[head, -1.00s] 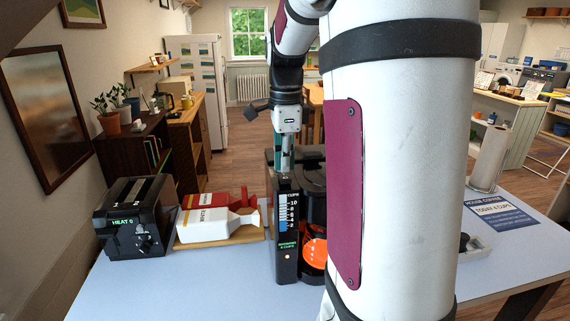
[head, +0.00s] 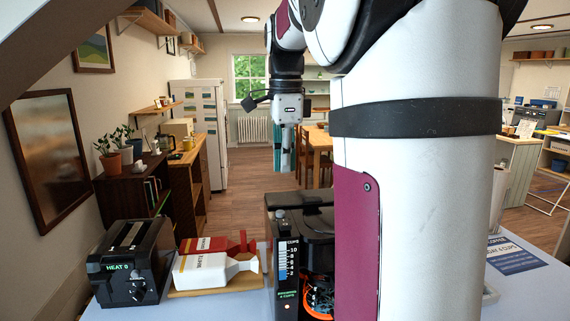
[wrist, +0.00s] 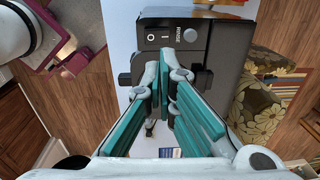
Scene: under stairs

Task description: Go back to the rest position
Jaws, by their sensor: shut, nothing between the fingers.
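My gripper (head: 284,150) hangs pointing down in the head view, above and behind the black coffee maker (head: 288,262). In the wrist view its teal fingers (wrist: 168,105) are close together at the tips with nothing between them. My white arm hides the right part of the coffee maker and the middle of the table.
A black toaster-like box (head: 130,262) reading "HEAT 0" stands at the table's left. Beside it a white carton (head: 205,272) and a red carton (head: 215,244) lie on a wooden board. A printed sign (head: 515,255) lies at the right. A wooden shelf unit (head: 130,187) stands behind.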

